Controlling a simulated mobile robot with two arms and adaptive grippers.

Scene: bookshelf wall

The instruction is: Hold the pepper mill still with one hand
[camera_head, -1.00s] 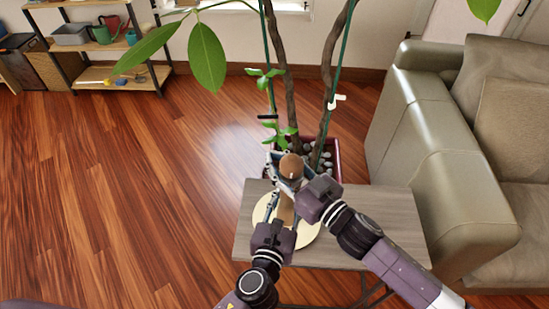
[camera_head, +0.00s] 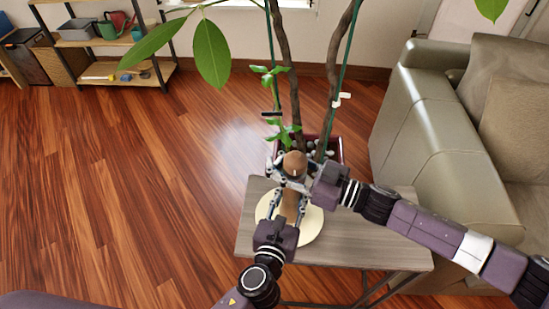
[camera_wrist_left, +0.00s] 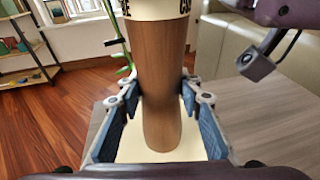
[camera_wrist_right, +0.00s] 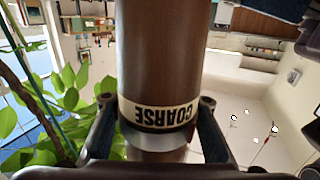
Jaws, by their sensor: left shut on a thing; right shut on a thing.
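The pepper mill (camera_head: 290,205) is brown wood and stands upright on a round pale board (camera_head: 311,226) on the small table. A cream band marked "COARSE" (camera_wrist_right: 158,113) rings its upper part. My left gripper (camera_head: 288,202) is shut on the lower wooden body; its blue finger pads press both sides in the left wrist view (camera_wrist_left: 158,108). My right gripper (camera_head: 294,178) is shut on the mill higher up, near the band, and its fingers flank the mill in the right wrist view (camera_wrist_right: 155,125). The fingers partly hide the mill's middle in the head view.
The grey wooden table (camera_head: 385,243) has bare room right of the board. A potted plant (camera_head: 337,150) with tall stems stands right behind it. A leather sofa (camera_head: 430,150) is at right. A shelf (camera_head: 120,75) stands far left, with open floor between.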

